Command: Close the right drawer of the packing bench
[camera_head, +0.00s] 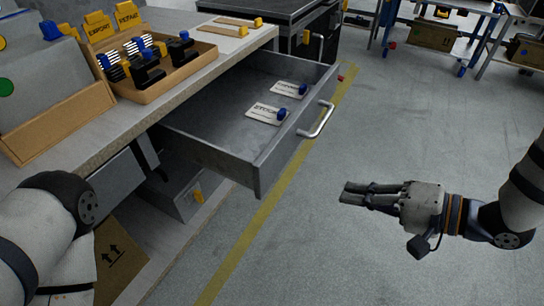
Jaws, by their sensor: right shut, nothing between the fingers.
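The right drawer (225,162) of the packing bench (205,62) is pulled well out, a grey metal box with a silver bar handle (318,120) on its front panel. Two white tags with blue knobs, one front tag (264,113) and one rear tag (286,89), lie inside it. My right gripper (343,194) is shut and empty, in front of the drawer, to the lower right of the handle and apart from it. My left arm shows at the lower left; its gripper is not in view.
A wooden tray (165,78) with black, blue and yellow items stands on the bench top. A cardboard box (118,254) sits below the bench. A black cabinet (270,14) stands behind the drawer. The floor around my right gripper is clear, with a yellow line (240,244).

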